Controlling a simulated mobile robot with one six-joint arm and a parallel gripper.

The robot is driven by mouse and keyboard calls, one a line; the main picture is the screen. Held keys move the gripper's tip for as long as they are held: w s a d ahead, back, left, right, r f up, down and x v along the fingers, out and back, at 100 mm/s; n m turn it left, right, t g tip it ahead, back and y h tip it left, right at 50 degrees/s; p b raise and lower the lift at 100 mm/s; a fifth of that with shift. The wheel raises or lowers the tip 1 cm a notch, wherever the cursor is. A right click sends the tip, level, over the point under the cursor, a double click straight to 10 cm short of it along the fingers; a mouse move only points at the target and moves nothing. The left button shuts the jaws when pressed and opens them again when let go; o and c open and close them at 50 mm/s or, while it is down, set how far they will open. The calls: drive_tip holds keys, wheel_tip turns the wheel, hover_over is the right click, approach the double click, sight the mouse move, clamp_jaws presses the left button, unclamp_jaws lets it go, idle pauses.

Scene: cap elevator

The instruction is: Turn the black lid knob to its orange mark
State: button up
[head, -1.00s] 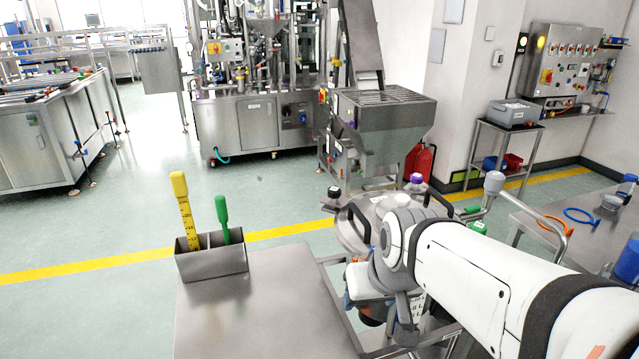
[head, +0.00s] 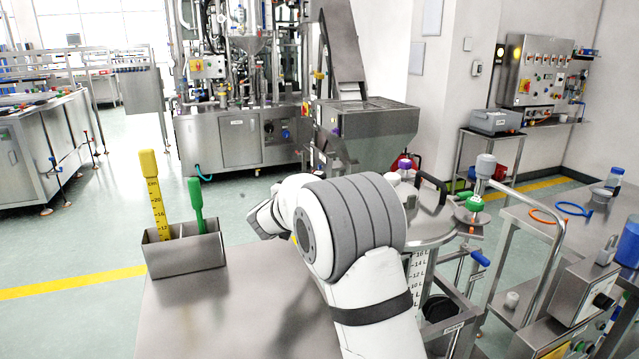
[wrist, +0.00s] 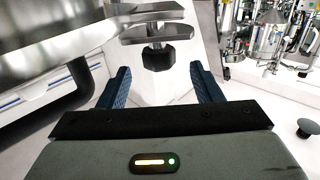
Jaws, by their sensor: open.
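In the wrist view a black knob (wrist: 158,57) sits under steel clamp plates (wrist: 156,22) beside the steel lid (wrist: 45,40). My gripper (wrist: 161,75) is open, with its two blue fingers to the left and right of the knob in the picture. The knob appears in front of the gap, and I see no finger touching it. I see no orange mark. In the head view the steel vessel lid (head: 428,226) is partly behind my arm. My arm also hides the lid's left side and most of my gripper.
A black handle (wrist: 72,88) curves close to my left finger in the wrist view. In the head view a steel bin (head: 186,256) with a yellow and a green tool stands on the bench. A bent steel rail (head: 555,235) rises right of the vessel.

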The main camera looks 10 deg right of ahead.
sight(321, 173)
drive_tip(key=x, duration=0.7)
drive_tip(key=shift+w+d, duration=0.2)
drive_tip(key=shift+d, duration=0.1)
drive_tip(key=shift+c, duration=0.5)
drive_tip(key=c, duration=0.9)
drive_tip(key=shift+r+h+p, duration=0.2)
drive_tip(key=shift+h+p, duration=0.1)
drive_tip(key=shift+p, duration=0.3)
